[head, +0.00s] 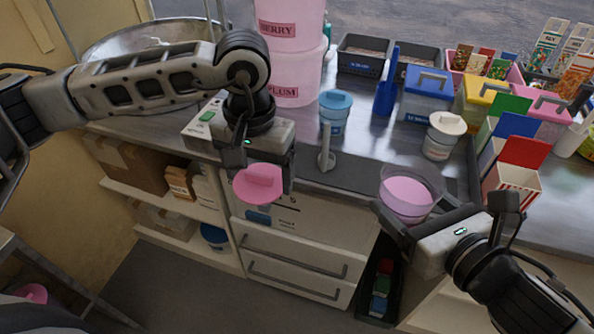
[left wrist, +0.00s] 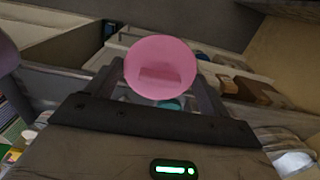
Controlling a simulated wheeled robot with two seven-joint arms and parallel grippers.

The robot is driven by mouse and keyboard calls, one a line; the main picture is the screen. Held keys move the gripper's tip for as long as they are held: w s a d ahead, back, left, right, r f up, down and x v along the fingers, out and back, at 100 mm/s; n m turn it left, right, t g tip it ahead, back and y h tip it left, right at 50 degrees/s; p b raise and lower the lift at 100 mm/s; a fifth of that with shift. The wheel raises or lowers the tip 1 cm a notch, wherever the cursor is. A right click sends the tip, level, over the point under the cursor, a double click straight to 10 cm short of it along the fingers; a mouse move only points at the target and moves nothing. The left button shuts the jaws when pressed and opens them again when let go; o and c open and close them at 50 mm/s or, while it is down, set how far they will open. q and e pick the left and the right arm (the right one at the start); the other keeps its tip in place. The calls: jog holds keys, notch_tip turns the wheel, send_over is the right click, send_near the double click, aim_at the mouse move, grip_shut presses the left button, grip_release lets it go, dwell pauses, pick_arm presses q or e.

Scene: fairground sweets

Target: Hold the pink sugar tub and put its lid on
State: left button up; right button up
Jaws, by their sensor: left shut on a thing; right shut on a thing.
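The pink round lid (head: 257,184) is held by my left gripper (head: 262,170), which is shut on it in front of the counter edge. In the left wrist view the lid (left wrist: 160,66) sits between the fingers of my left gripper (left wrist: 158,85). The sugar tub (head: 409,192), clear-walled with pink sugar inside and open at the top, stands upright at the right. My right gripper (head: 406,222) is shut on the tub, its fingers around the tub's lower sides. The lid is apart from the tub, well to its left. The tub's underside is hidden.
A blue-lidded tub (head: 334,112) and a cream-lidded tub (head: 441,137) stand on the counter behind. Tall pink containers (head: 293,70) stand at the back.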

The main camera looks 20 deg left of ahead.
pick_arm(q)
jog(key=w+d+r+n, duration=0.1)
jog(key=d+r+n, duration=0.1)
jog(key=d+r, duration=0.75)
jog(key=w+d+r+n, duration=0.1)
jog(key=d+r, duration=0.5)
jog(key=d, duration=0.7)
notch_tip(320, 180, down, 6)
jog(key=shift+s+d, duration=0.15)
jog(key=shift+f, duration=0.25)
dwell(0.3)
jog(key=o, duration=0.9)
